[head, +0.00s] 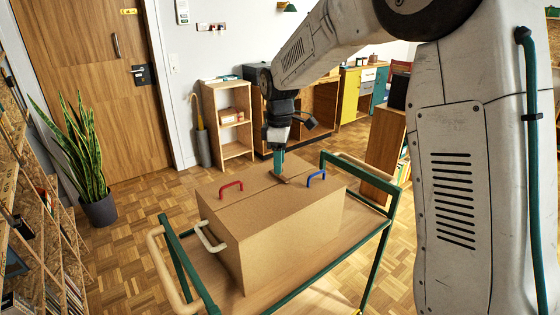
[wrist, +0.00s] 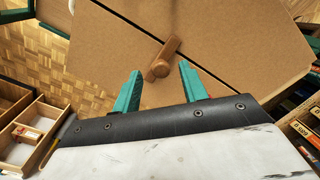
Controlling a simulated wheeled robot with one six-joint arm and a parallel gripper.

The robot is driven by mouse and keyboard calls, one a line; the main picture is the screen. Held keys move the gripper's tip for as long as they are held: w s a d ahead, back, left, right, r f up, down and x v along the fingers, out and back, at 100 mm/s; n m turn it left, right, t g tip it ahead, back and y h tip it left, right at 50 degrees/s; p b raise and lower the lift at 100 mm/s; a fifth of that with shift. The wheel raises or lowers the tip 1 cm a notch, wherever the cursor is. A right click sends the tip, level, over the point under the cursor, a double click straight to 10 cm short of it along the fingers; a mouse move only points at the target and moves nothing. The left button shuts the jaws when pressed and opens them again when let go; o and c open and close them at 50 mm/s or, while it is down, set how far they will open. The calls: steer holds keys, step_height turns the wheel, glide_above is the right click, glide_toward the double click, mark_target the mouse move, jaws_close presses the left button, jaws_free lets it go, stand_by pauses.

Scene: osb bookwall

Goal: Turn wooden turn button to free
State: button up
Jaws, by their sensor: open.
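The wooden turn button (wrist: 166,58) is a small brown bar with a round knob, on the top of a cardboard-brown box. In the wrist view it lies across the seam between the two lid panels. In the head view the turn button (head: 281,178) shows small at the tip of my gripper (head: 278,158). My gripper (wrist: 157,85) is open, with its green fingers apart and nothing between them. In the wrist view the knob appears just beyond the fingertips, between their lines. I cannot tell whether a finger touches it. The box (head: 290,236) stands on a wooden trolley.
The box lid has a red handle (head: 231,188) and a blue handle (head: 316,177); a pale handle (head: 209,238) is on its side. The trolley's green frame (head: 358,268) rises at both ends. A plant (head: 85,160) and low shelf (head: 230,122) stand behind on parquet.

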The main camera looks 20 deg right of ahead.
steer(key=shift+f, duration=0.25)
steer(key=shift+c, duration=0.3)
jaws_close()
